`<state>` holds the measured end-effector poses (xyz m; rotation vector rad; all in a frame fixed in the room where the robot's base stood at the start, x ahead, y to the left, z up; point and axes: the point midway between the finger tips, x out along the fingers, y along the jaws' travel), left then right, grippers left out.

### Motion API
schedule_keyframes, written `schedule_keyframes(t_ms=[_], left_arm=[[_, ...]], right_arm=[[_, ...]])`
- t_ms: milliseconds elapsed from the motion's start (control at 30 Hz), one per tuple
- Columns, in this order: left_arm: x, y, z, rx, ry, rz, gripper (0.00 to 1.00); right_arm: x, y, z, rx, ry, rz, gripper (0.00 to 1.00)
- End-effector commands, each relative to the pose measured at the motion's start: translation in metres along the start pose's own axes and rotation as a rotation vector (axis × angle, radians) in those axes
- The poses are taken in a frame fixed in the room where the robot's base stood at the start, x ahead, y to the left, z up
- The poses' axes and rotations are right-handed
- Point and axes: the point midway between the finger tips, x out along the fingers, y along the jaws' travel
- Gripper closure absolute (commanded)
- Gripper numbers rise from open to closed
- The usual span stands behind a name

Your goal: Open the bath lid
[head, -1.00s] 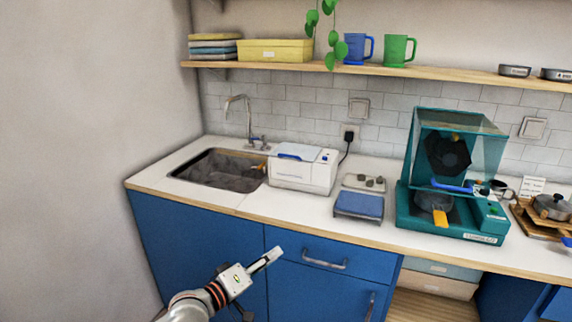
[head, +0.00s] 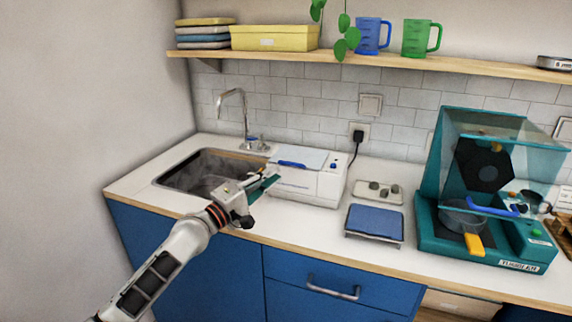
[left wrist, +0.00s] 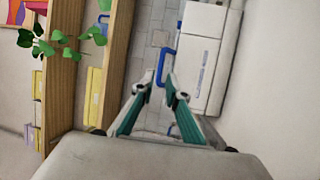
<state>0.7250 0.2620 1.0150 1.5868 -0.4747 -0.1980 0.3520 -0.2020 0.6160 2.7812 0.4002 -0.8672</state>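The bath (head: 318,184) is a white box on the counter, right of the sink. Its lid (head: 308,157) is pale, lies shut on top and has a blue bar handle (head: 291,164) at the front. My left gripper (head: 268,181) is in front of the bath's left end, close to it and covering part of its front. My right gripper is not in view.
The sink (head: 206,172) and tap (head: 240,112) are to the left. A blue-topped scale (head: 375,223) is to the right. A teal machine (head: 450,240) with a raised clear hood stands farther right. A wooden shelf (head: 400,61) hangs above.

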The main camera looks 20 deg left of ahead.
Motion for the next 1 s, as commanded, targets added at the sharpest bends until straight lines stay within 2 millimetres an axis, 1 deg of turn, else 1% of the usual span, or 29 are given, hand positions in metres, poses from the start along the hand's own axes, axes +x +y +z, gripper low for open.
schedule_keyframes(t_ms=[33, 200, 300, 400, 533, 767, 833, 1000], left_arm=[[0.009, 0.001, 0.001, -0.002, 0.000, 0.002, 0.86], [0.036, 0.000, 0.001, 0.000, -0.001, 0.001, 0.86], [0.048, -0.001, 0.001, -0.001, -0.001, 0.001, 0.86], [0.056, -0.001, 0.001, 0.000, -0.001, 0.000, 0.86], [0.061, -0.001, 0.001, 0.001, -0.002, -0.001, 0.86], [0.061, -0.001, 0.001, 0.002, -0.002, -0.001, 0.86], [0.061, -0.001, 0.001, 0.002, -0.002, -0.001, 1.00], [0.061, -0.001, 0.001, 0.002, -0.001, -0.001, 1.00]], right_arm=[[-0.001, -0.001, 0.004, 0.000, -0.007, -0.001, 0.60], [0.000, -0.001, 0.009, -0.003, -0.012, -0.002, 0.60], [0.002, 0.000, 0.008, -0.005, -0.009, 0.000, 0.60], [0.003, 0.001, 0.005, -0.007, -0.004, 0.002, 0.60], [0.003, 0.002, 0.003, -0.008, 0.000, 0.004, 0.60], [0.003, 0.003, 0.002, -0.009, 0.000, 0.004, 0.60], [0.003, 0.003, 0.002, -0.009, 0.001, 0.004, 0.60], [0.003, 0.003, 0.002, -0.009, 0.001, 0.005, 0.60]])
